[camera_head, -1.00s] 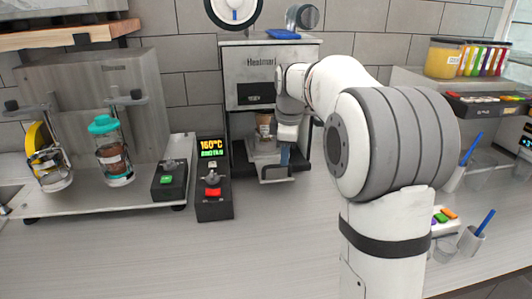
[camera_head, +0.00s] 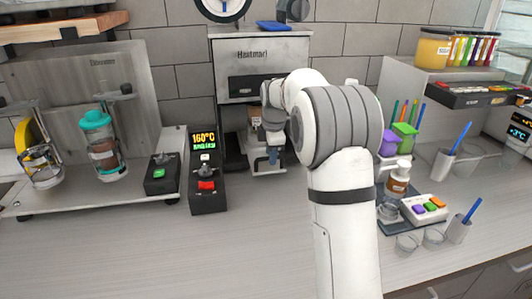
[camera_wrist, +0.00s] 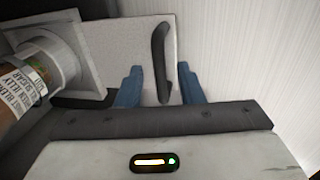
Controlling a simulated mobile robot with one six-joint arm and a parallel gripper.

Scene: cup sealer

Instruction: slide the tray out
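The sealer's tray (camera_wrist: 130,42) is a light grey plate with a dark bar handle (camera_wrist: 160,65). In the head view the tray handle (camera_head: 267,172) shows at the front of the silver sealer (camera_head: 262,66). My gripper (camera_wrist: 160,88) has two blue fingers, apart, one on each side of the handle, with visible gaps. It also shows in the head view (camera_head: 273,156), just above the handle. A labelled cup (camera_wrist: 25,88) sits in the square holder (camera_wrist: 65,55) on the tray. In the head view my arm partly hides the cup.
A black control box (camera_head: 206,180) showing 160°C stands left of the sealer. A rack with a teal-lidded shaker (camera_head: 98,140) is farther left. A bottle (camera_head: 397,180), cups and a button pad (camera_head: 427,208) stand right of my arm. The front counter is clear.

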